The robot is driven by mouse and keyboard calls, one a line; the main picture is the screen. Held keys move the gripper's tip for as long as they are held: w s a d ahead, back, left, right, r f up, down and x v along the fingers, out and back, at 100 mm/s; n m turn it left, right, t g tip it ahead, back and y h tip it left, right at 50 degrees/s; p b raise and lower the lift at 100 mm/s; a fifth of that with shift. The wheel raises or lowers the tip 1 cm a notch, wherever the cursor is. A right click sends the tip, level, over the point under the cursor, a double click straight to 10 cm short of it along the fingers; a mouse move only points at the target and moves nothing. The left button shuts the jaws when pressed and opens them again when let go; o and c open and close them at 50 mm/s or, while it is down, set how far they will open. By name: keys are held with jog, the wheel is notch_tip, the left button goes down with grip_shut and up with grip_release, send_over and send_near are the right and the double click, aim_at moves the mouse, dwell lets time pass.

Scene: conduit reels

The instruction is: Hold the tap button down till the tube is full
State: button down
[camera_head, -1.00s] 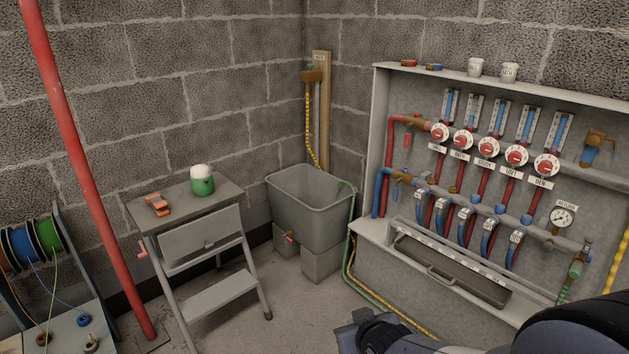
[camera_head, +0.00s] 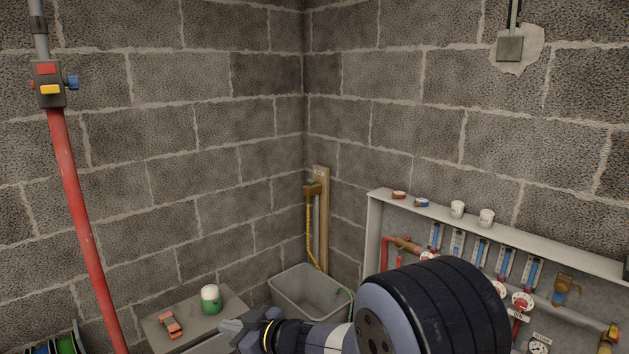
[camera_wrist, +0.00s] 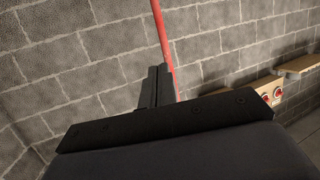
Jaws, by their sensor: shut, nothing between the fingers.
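A brown tap fitting (camera_head: 313,188) with a small green top is mounted on a wooden board (camera_head: 321,228) in the wall corner. A yellow tube (camera_head: 309,240) hangs from it toward a grey tub (camera_head: 305,290). I cannot tell for sure which part is the button, nor how full any tube is. My gripper (camera_head: 225,330) is shut and empty, in front of the tub and near the small steel table, well apart from the tap. In the wrist view its closed fingers (camera_wrist: 157,80) point toward the block wall and a red pipe; the tap is not identifiable there.
A red pipe (camera_head: 82,220) with a button box (camera_head: 49,84) stands at left. A valve cabinet (camera_head: 372,240) stands at right, partly hidden by my arm.

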jog(key=s+a+r+n+g+y+p, duration=0.1)
jog(key=a+r+n+g+p, duration=0.1)
jog(key=a+r+p, duration=0.3)
jog(key=shift+s+a+r+n+g+y, duration=0.45)
jog(key=shift+r+g, duration=0.35)
jog(key=shift+g, duration=0.1)
jog(key=shift+w, duration=0.1)
